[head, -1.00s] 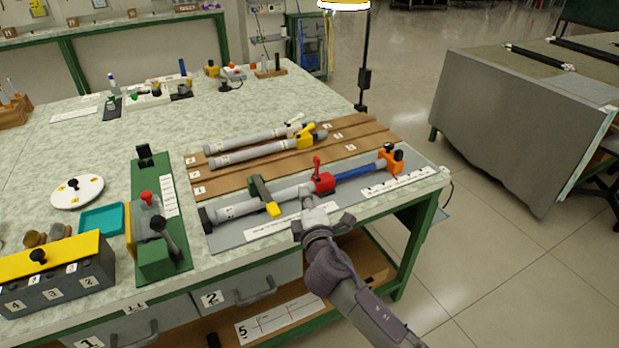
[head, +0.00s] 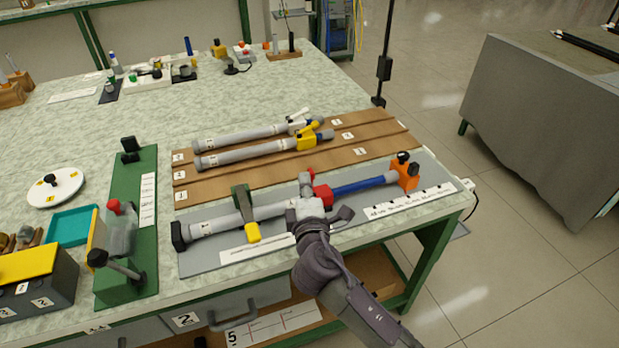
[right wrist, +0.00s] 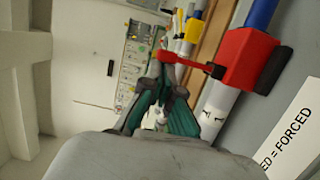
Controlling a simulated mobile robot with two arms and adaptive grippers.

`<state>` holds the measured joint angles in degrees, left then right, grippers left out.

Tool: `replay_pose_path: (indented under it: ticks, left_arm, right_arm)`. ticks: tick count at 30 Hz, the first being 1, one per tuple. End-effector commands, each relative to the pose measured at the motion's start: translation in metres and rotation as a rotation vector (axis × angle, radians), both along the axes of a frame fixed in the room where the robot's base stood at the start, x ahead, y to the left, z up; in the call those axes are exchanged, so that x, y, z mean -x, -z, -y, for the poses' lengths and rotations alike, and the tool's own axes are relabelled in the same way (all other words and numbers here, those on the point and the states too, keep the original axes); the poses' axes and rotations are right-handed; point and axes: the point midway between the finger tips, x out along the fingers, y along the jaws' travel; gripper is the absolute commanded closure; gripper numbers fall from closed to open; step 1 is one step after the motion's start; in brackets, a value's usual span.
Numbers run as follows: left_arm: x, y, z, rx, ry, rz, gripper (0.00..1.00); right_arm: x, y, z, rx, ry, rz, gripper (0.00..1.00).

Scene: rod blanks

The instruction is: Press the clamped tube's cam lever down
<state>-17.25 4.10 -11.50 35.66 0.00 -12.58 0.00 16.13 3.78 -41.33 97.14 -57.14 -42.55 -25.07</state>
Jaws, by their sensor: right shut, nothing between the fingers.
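The clamped tube (head: 270,211) lies along a grey plate (head: 210,262) at the table's front. A red block (head: 322,194) sits around it, with blue tube (head: 358,186) to its right. The red cam lever (head: 310,173) stands up from this block, partly hidden by my gripper. In the right wrist view the lever (right wrist: 190,63) reaches from the red block (right wrist: 245,60) to beside my fingertips. My right gripper (head: 306,183) is shut and empty, close to the lever; I cannot tell whether they touch. My left gripper is out of view.
A dark clamp with a yellow tip (head: 252,232) crosses the tube on the left. An orange end block (head: 405,176) stands at the right. Two more tubes lie on the brown grooved board (head: 365,152) behind. A green fixture (head: 126,230) stands left.

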Motion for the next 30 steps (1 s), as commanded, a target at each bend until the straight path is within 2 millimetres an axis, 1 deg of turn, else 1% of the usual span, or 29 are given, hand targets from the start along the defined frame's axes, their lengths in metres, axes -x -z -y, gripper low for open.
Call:
replay_pose_path:
  ticks: [2, 4, 9, 13, 22, 30]
  left_arm:
    - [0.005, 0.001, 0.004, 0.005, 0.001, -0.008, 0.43]
    - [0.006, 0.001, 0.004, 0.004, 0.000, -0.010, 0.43]
    - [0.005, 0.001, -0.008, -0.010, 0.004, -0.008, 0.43]
    - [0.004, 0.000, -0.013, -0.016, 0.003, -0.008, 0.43]
    - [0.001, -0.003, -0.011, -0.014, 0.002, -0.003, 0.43]
    - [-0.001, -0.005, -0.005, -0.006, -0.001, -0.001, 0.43]
  right_arm:
    - [0.002, 0.000, -0.002, -0.001, -0.001, 0.000, 1.00]
    - [0.002, 0.000, -0.002, -0.001, -0.001, 0.000, 1.00]
    - [0.003, 0.000, -0.002, -0.001, 0.000, 0.000, 1.00]
    - [0.003, 0.000, -0.002, -0.001, 0.000, 0.000, 1.00]
    - [0.002, -0.002, 0.000, -0.046, 0.000, -0.015, 1.00]
    - [0.001, -0.003, 0.003, -0.082, 0.001, -0.026, 1.00]
